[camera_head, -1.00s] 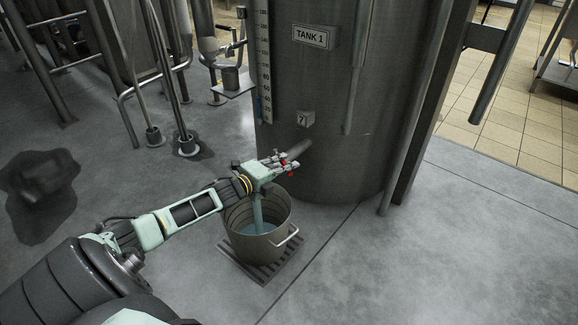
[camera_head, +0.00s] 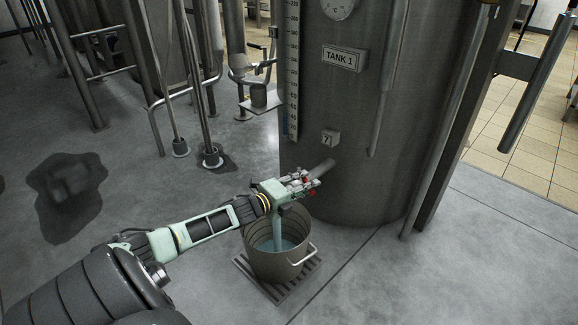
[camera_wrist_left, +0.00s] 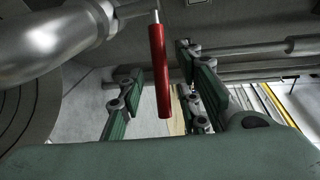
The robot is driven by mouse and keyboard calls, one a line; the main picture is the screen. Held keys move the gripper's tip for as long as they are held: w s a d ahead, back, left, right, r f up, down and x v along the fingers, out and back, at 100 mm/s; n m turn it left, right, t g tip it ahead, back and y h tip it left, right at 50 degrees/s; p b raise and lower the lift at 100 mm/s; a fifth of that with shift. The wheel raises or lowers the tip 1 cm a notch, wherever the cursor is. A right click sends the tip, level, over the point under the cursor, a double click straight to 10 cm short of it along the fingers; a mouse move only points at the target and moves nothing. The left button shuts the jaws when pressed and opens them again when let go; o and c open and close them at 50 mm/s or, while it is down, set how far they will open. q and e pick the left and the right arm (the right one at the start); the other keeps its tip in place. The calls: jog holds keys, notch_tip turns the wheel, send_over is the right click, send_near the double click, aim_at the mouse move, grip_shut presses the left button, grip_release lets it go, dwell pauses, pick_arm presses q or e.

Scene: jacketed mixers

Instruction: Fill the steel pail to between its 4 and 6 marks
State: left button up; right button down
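The steel pail (camera_head: 262,262) stands upright below the outlet of Tank 1 (camera_head: 365,120). A pale blue stream (camera_head: 278,228) falls into it, and blue liquid (camera_head: 270,246) lies inside. Dark rings line its inner wall; no numbers are readable. My left gripper (camera_head: 308,184) is above the pail at the tank outlet pipe (camera_head: 321,169). In the left wrist view a red valve handle (camera_wrist_left: 160,72) hangs between the spread green fingers, with gaps on both sides. The gripper is open around it. My right gripper is out of view.
The pail rests on a floor grate (camera_head: 302,282). Pipes and stands (camera_head: 205,110) are at the left. A dark wet patch (camera_head: 68,185) lies on the floor. Front right floor is clear.

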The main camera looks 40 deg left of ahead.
pick_arm(q)
jog(key=s+r, duration=0.2)
jog(key=s, duration=0.8)
jog(key=shift+s+a, duration=0.2)
jog(key=shift+a, duration=0.25)
jog(key=shift+d, duration=0.1)
